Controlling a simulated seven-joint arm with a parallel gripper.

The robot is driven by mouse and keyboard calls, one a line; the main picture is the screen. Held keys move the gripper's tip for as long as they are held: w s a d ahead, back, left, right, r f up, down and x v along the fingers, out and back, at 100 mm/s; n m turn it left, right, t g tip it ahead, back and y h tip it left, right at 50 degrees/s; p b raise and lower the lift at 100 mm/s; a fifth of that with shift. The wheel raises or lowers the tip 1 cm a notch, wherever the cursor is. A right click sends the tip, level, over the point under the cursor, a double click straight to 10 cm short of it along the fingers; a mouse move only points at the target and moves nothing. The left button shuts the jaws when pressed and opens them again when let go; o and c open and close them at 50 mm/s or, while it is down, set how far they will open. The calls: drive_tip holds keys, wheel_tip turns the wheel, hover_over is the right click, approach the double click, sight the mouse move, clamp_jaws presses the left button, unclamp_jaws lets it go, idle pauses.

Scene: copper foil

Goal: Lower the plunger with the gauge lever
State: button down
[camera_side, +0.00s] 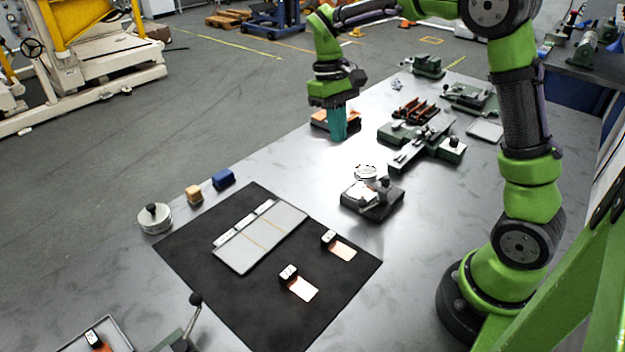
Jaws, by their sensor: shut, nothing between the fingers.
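The gauge (372,205) stands on the table right of the black mat, with a round white dial face on top and a dark base. A small dark knob (385,183) shows at its right side and may be the lever's end. The plunger is too small to make out. My gripper (339,137) points down with its teal fingers shut and empty. In the picture it is above and left of the gauge, apart from it, near an orange-topped block (322,119) partly hidden behind the fingers.
A black mat (210,280) holds a grey three-part plate (262,238) and two copper foils (302,289) (342,250) with small marked blocks. A green vise-like tool (425,140) stands behind the gauge. A ball-ended lever (195,300) rises at the front edge.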

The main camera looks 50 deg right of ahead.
approach(359, 200)
drive_tip(key=w+d+f, duration=0.1)
drive_tip(key=w+f, duration=0.3)
drive_tip(key=f, duration=0.1)
drive_tip(key=shift+s+a+f, duration=0.1)
drive_tip(key=shift+s+f, duration=0.2)
drive_tip(key=shift+s, duration=0.35)
drive_tip(key=shift+s+a+f, duration=0.1)
drive_tip(key=shift+s+f, duration=0.15)
drive_tip(key=shift+s, duration=0.4)
drive_tip(key=shift+s+a+f, duration=0.1)
drive_tip(key=shift+s+f, duration=0.2)
drive_tip(key=shift+s, duration=0.35)
